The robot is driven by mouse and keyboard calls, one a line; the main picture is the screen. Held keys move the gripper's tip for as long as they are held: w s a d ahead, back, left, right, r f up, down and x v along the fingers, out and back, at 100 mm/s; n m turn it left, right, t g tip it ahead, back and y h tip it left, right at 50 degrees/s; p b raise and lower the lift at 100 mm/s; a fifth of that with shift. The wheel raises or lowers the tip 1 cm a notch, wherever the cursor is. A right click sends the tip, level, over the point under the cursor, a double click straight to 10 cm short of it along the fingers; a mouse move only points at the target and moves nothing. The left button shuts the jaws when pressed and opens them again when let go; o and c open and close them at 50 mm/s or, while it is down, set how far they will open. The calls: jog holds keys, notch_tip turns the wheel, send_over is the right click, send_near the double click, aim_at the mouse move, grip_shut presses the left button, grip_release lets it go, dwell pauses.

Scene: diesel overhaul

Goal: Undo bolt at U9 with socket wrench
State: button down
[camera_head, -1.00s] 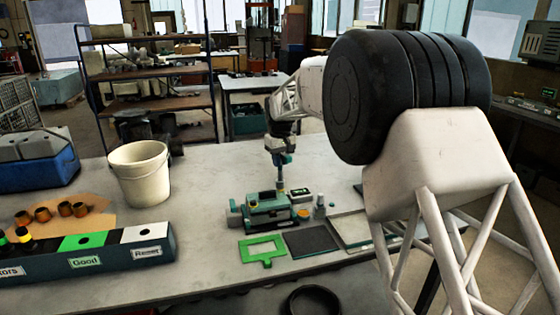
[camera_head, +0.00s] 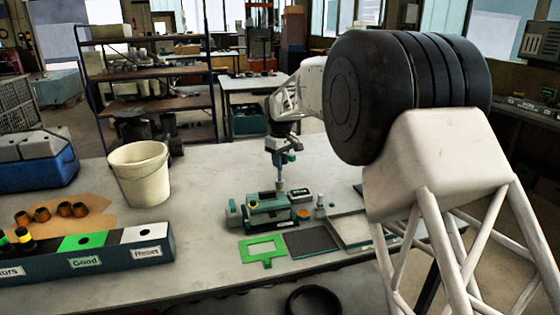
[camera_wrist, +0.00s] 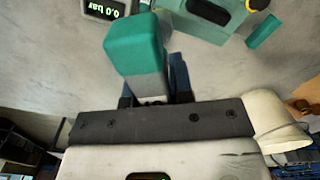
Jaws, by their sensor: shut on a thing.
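My gripper (camera_head: 282,158) is shut on the socket wrench, above the bench fixture. In the wrist view the wrench's teal block-shaped handle (camera_wrist: 135,48) stands out from between the dark jaws. In the head view the wrench's thin grey shaft (camera_head: 280,180) points down at the teal fixture (camera_head: 268,212). Part of the fixture also shows at the top of the wrist view (camera_wrist: 208,14). The bolt at U9 cannot be made out; I cannot tell whether the socket touches it.
A gauge (camera_head: 301,196) reading 0.0 bar in the wrist view stands beside the fixture. A green frame (camera_head: 263,249) and a dark mat (camera_head: 311,242) lie in front. A white bucket (camera_head: 140,174) and a labelled sorting box (camera_head: 95,263) stand left. Bare bench lies between bucket and fixture.

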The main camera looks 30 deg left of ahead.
jog(key=shift+r, duration=0.25)
jog(key=shift+r, duration=1.55)
jog(key=shift+r, duration=0.15)
jog(key=shift+r, duration=2.85)
jog(key=s+d, duration=0.4)
jog(key=s, duration=0.1)
jog(key=shift+s+d, duration=0.2)
jog(key=shift+d, duration=0.05)
